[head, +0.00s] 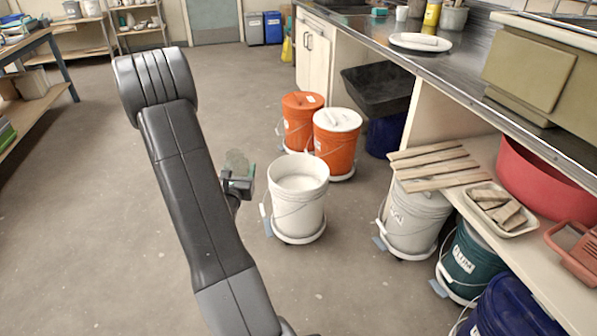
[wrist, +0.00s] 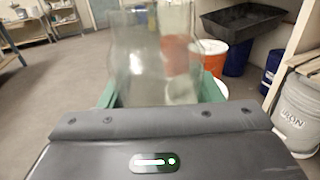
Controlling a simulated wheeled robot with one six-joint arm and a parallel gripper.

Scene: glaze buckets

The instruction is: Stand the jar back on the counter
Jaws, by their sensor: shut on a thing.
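A clear glass jar (wrist: 150,60) stands between the green fingers of my gripper (wrist: 158,92) in the wrist view. My gripper is shut on it. In the head view the jar (head: 236,161) shows small and see-through above my gripper (head: 238,183), just left of the open white bucket. It looks about upright; its base is hidden by my gripper. The steel counter (head: 465,62) runs along the right side of the head view, well apart from the jar.
An open white bucket (head: 298,207) and two orange buckets (head: 338,146) (head: 301,107) stand on the floor. A white plate (head: 405,40) and a cup (head: 402,13) are on the counter. A black tub (head: 378,88) juts out below it. The floor at left is clear.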

